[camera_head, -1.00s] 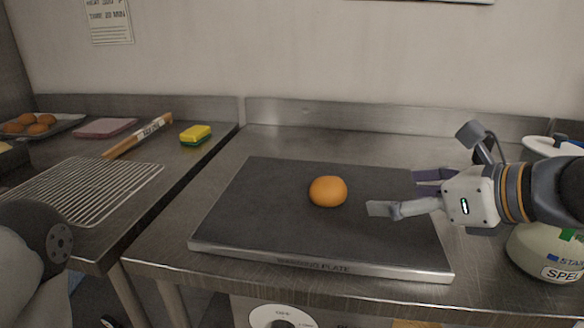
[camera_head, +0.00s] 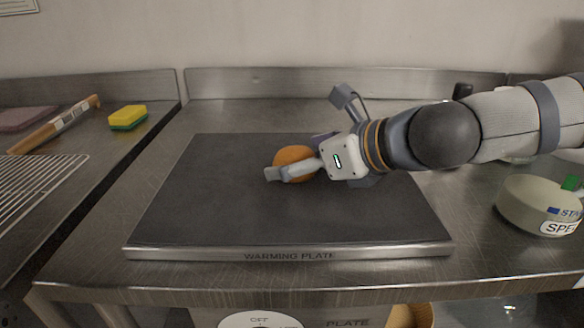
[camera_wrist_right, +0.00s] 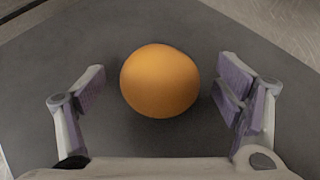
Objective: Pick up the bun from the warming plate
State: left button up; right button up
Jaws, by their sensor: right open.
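An orange-brown round bun (camera_head: 292,156) sits on the dark warming plate (camera_head: 200,215). My right gripper (camera_head: 293,164) reaches in from the right, its fingers on either side of the bun, and partly hides it in the head view. In the right wrist view the bun (camera_wrist_right: 160,81) lies between the two open fingers of the gripper (camera_wrist_right: 165,92), with a gap on each side. The warming plate (camera_wrist_right: 130,140) shows beneath it. My left gripper is not in view.
A yellow and green sponge (camera_head: 128,117), a wooden-handled tool (camera_head: 60,124) and a wire rack (camera_head: 35,185) lie on the left counter. A pale round device (camera_head: 535,205) stands right of the plate. The front of the plate is clear.

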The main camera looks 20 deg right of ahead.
jog(key=shift+s+r, duration=0.1)
jog(key=shift+r, duration=0.15)
jog(key=shift+c, duration=0.2)
jog(key=c, duration=1.2)
